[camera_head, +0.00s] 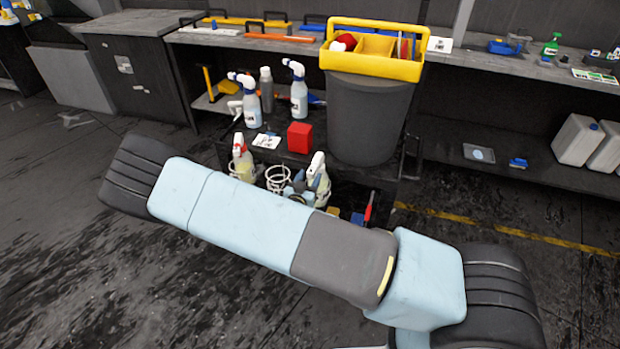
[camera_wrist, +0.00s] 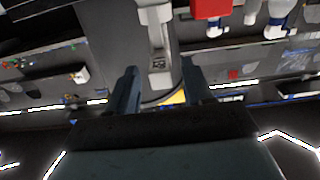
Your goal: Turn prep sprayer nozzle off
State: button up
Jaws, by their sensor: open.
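Several spray bottles stand at the cart, and I cannot tell by label which is the prep sprayer. A white-headed sprayer (camera_head: 318,168) sits in the cart's front right holder. Another sprayer with white and red on its head (camera_head: 241,150) sits at the front left. Two white bottles with blue-grey heads, one left (camera_head: 251,107) and one right (camera_head: 298,97), stand on the cart top. In the wrist view, which looks upside down, my gripper (camera_wrist: 160,88) is open and empty. A pale sprayer head (camera_wrist: 157,40) shows between and beyond its fingers; contact is not visible. My gripper is hidden in the head view.
A red box (camera_head: 300,137) stands on the cart, also in the wrist view (camera_wrist: 211,8). A grey bin (camera_head: 365,118) with a yellow caddy (camera_head: 372,68) stands close on the right. Empty wire rings (camera_head: 278,178) lie between the front sprayers. Shelves line the back wall.

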jog(key=v, duration=1.3)
jog(key=s+d+r+n+g+h, duration=0.1)
jog(key=d+r+n+g+h, duration=0.1)
jog(key=d+r+n+g, duration=1.15)
jog(key=s+d+r+n+g+h, duration=0.15)
jog(key=d+r+n, duration=0.6)
jog(key=n, duration=1.35)
jog(key=s+d+r+m+t+y, duration=0.1)
jog(key=s+d+r+m+y, duration=0.2)
jog(key=s+r+m+y, duration=0.2)
jog(key=s+d+r+m+t+y, duration=0.2)
jog(key=s+r+m+y, duration=0.2)
jog(key=s+r+m, duration=0.7)
notch_tip(320, 180, up, 8)
jog(key=m, duration=1.4)
jog(key=shift+s+d+m+t+y, duration=0.2)
jog(key=shift+d+m+t+y, duration=0.1)
jog(key=shift+d+m+y, duration=0.1)
